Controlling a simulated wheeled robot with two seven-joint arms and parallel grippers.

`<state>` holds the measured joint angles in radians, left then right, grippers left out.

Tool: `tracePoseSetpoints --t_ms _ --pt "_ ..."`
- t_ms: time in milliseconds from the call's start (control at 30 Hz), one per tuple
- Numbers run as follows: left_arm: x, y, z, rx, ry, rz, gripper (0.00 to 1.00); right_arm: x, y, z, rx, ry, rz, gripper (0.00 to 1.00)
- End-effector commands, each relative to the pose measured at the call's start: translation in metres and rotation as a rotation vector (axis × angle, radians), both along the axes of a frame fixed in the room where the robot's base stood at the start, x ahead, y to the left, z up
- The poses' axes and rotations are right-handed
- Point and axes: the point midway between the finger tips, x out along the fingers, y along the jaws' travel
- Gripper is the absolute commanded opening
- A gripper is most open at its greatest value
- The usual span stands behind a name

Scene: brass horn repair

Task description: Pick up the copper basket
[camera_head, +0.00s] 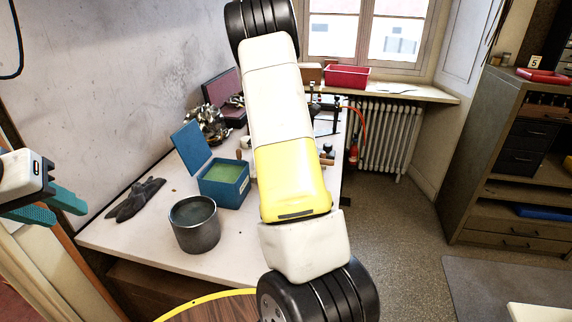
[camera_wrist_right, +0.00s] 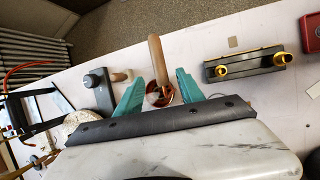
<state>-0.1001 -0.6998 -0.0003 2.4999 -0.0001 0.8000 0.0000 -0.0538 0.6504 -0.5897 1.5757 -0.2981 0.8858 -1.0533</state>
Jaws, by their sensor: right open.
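In the right wrist view, a small round copper-coloured vessel with a long wooden handle, which looks like the copper basket (camera_wrist_right: 155,98), is on the pale bench top. My right gripper (camera_wrist_right: 159,76) is open, with its teal fingers on either side of the vessel and handle. I cannot tell whether either finger touches it. The near part of the vessel is hidden behind the dark gripper body. In the head view my right arm crosses the middle and hides that stretch of bench. My left gripper (camera_head: 70,216) is open and empty at the left edge.

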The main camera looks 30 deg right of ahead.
Motion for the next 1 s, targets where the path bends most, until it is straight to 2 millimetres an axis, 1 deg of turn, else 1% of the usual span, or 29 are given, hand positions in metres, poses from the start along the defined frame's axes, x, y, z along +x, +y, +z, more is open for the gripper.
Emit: tracePoseSetpoints --t_ms 267,533,667,867,967,1000 --pt "0.000 0.000 0.000 0.000 0.000 0.000 0.36 -0.004 -0.013 -0.029 -0.004 0.010 0.005 0.45" --pt "0.000 0.000 0.000 0.000 0.000 0.000 0.36 -0.008 -0.027 -0.064 -0.003 0.008 0.003 0.45" --pt "0.000 0.000 0.000 0.000 0.000 0.000 0.36 -0.009 -0.031 -0.071 -0.003 0.007 0.004 0.45" --pt "0.000 0.000 0.000 0.000 0.000 0.000 0.36 -0.009 -0.031 -0.072 -0.003 0.005 0.004 0.45" --pt "0.000 0.000 0.000 0.000 0.000 0.000 0.36 -0.009 -0.031 -0.072 -0.003 0.005 0.004 0.27" --pt "0.000 0.000 0.000 0.000 0.000 0.000 0.36 -0.009 -0.031 -0.072 -0.003 0.005 0.004 0.20"
